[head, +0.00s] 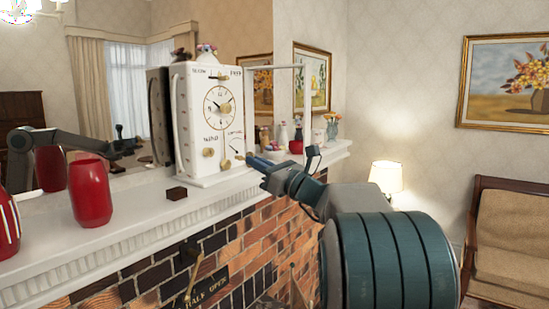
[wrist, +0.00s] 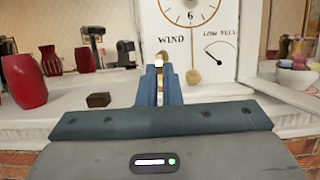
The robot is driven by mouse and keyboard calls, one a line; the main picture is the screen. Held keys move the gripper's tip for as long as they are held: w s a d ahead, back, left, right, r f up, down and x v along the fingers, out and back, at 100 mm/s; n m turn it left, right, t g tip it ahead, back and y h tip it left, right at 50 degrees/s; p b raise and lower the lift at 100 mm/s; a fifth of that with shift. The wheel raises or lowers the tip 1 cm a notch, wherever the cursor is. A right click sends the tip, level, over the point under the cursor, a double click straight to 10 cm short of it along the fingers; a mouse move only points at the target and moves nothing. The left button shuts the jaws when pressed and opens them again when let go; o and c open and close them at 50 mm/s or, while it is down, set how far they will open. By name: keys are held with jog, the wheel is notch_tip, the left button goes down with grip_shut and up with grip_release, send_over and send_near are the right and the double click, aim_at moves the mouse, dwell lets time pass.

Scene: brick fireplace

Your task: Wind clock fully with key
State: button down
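The white clock (head: 205,120) stands upright on the mantel, with a round dial, the word WIND and a small gauge. In the wrist view, the clock face (wrist: 222,20) shows the gauge needle pointing up and left, toward LOW. A brass winding knob (head: 208,152) sits under WIND. My gripper (head: 250,161) is in front of the clock's lower right, its blue fingers nearly closed. A small brass piece, apparently the key (wrist: 161,60), shows between the fingertips and is mostly hidden by them. It looks apart from the clock. A brass pendulum bob (wrist: 193,77) hangs to its right.
The white mantel (head: 130,215) runs along a mirror. A red vase (head: 90,192) and a small dark block (head: 177,193) stand left of the clock. Several small jars and a flower vase (head: 333,127) stand to its right. A brass lever (head: 190,285) is on the brick below.

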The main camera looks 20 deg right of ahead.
aim_at(241, 157)
jog(key=w+a+p, duration=0.1)
jog(key=w+a, duration=0.1)
jog(key=w, duration=0.1)
jog(key=w+a+p, duration=0.1)
jog(key=w+a, duration=0.1)
jog(key=shift+w+a, duration=0.2)
jog(key=shift+w, duration=0.2)
jog(key=shift+s+d+b, duration=0.6)
jog(key=shift+s, duration=0.15)
dwell(1.4)
jog(key=shift+w+a, duration=0.75)
jog(key=shift+w, duration=0.35)
jog(key=shift+d+b, duration=0.1)
jog(key=shift+b, duration=0.3)
dwell(0.8)
jog(key=shift+w+a, duration=1)
jog(key=shift+w, duration=0.3)
dwell(0.8)
